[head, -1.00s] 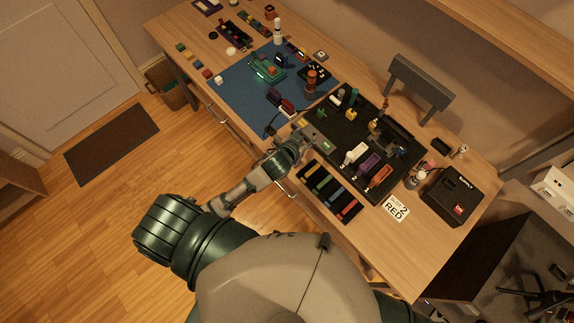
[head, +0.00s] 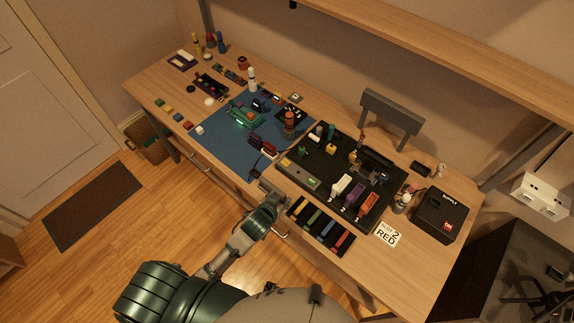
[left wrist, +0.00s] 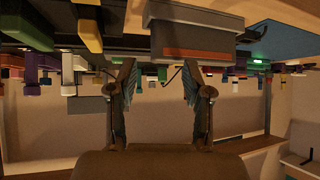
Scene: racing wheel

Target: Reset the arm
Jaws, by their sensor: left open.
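My left arm comes in from the lower left in the head view. My left gripper (head: 275,192) is at the front edge of the workbench (head: 420,270), just left of the tray of coloured strips. In the left wrist view my left gripper (left wrist: 158,88) has its two fingers apart with nothing between them. That view looks upside down, with the bench top along its upper part. My right gripper is in neither view.
A black tray (head: 318,208) holds white, purple and orange parts. A blue mat (head: 222,152) carries a green board (head: 243,117). A card marked "2 RED" (head: 388,234) and a black power supply (head: 440,215) are at the right. A shelf (head: 440,60) hangs above.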

